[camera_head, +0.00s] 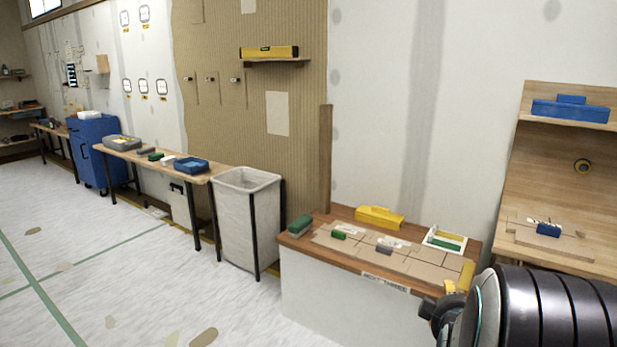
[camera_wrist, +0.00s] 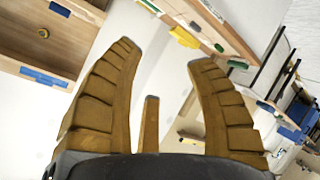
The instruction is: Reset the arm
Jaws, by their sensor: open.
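My gripper (camera_wrist: 165,55) fills the lower part of the wrist view, with its two brown segmented fingers spread wide apart. Nothing is between the fingertips. In the head view, my dark arm is at the lower right corner, beside the right end of a wooden-topped bench. The gripper itself is mostly hidden behind my arm there.
The bench (camera_head: 340,212) holds a yellow box (camera_head: 380,217), a white tray (camera_head: 446,240) and small green and grey blocks. A wooden shelf unit (camera_head: 565,180) stands at right. A white bin (camera_head: 247,215) stands left of the bench.

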